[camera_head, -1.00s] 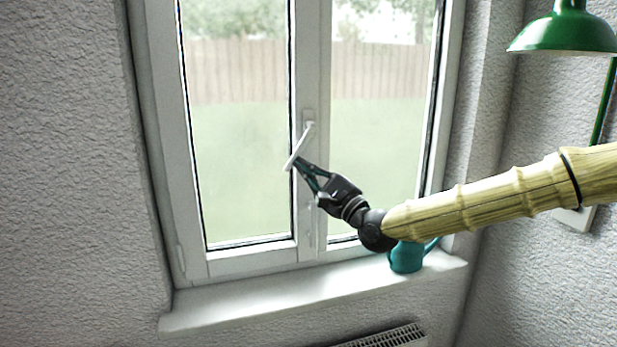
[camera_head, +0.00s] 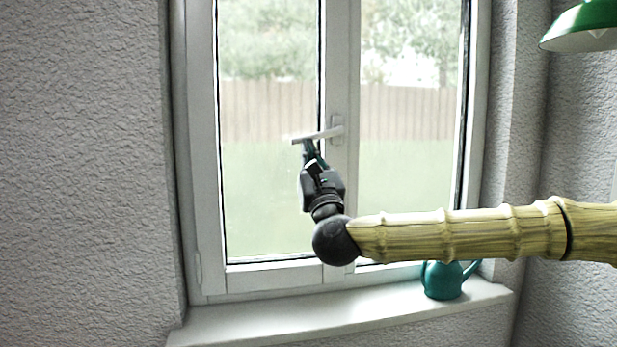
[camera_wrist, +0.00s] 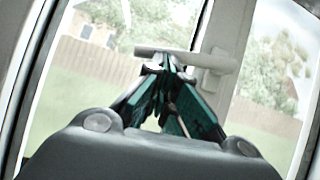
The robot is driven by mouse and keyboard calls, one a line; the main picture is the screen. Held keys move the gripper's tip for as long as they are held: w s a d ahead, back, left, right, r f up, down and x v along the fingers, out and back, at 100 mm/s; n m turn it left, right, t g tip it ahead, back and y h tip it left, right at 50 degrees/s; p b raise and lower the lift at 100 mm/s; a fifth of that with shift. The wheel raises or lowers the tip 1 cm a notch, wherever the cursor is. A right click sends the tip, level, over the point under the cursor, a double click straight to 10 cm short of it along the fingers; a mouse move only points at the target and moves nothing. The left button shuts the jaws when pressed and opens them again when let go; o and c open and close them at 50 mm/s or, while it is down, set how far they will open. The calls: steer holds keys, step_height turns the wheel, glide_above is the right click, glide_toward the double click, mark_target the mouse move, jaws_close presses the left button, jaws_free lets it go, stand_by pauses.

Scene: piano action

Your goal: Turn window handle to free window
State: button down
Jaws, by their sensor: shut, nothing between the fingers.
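The white window handle (camera_head: 318,135) sits on the middle frame post of the closed-looking window (camera_head: 337,190). Its lever points left and lies nearly level, tipped slightly down at its free end. My gripper (camera_head: 307,145) is just below the lever near its free end, with its fingers pointing up. In the wrist view the handle (camera_wrist: 190,58) crosses above the green fingers, and my gripper's tips (camera_wrist: 168,62) meet at its underside. The fingers are together and hold nothing. They seem to touch the lever, but exact contact is hard to see.
A white sill (camera_head: 270,318) runs below the window, with a teal watering can (camera_head: 443,280) at its right end. A green lamp (camera_head: 585,27) hangs at the upper right. Grey textured wall (camera_head: 80,170) is at the left.

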steer(key=shift+a+r+m+h+b, duration=0.25)
steer(key=shift+r+m+h+b, duration=0.25)
steer(key=shift+m+h, duration=0.45)
steer(key=shift+f, duration=0.1)
